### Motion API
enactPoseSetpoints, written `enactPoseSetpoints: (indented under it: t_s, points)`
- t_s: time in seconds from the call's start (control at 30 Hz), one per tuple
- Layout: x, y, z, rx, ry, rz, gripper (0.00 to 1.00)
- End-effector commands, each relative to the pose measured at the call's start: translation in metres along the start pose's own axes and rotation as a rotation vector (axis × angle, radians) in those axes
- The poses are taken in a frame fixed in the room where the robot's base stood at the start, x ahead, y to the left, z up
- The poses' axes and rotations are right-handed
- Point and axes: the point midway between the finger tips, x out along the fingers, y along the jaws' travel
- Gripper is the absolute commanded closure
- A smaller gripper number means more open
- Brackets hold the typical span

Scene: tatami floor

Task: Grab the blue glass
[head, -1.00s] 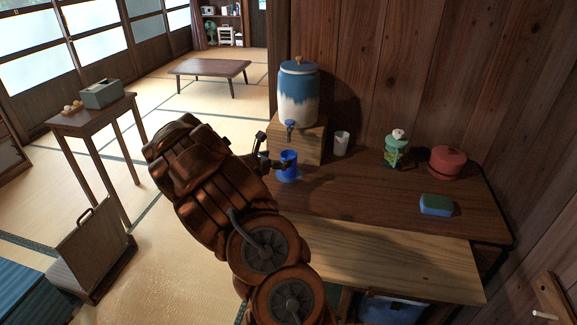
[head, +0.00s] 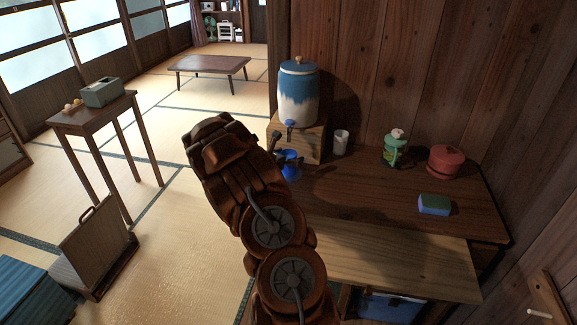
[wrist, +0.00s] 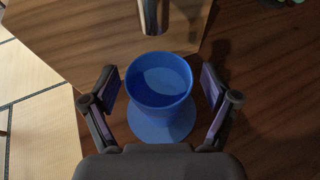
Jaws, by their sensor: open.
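The blue glass (wrist: 160,85) stands upright on a round blue base in the wrist view, on the dark wooden counter. It also shows in the head view (head: 291,170), partly hidden by my arm. My gripper (wrist: 161,88) is open, with one finger on each side of the glass. A gap shows between each finger and the glass. In the head view my gripper (head: 282,155) is mostly hidden behind my arm, close to the glass.
A blue and white dispenser (head: 298,95) stands on a wooden block (head: 308,140) just behind the glass. A white cup (head: 340,142) is to its right. A green jar (head: 394,152), a red pot (head: 444,161) and a sponge (head: 434,205) sit further right on the counter.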

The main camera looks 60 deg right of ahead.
Motion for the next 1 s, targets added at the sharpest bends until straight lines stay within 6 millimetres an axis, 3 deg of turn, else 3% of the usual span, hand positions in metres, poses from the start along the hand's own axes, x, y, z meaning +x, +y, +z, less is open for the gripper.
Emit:
enactPoseSetpoints:
  t_s: [0.07, 0.73, 1.0]
  points:
    - [-0.0001, 0.0, 0.0001, 0.0, 0.0, 0.0, 0.13]
    - [-0.0004, 0.0002, 0.0003, 0.001, 0.0, 0.0, 0.83]
    - [-0.0008, 0.0003, 0.0015, 0.001, -0.001, 0.0, 0.83]
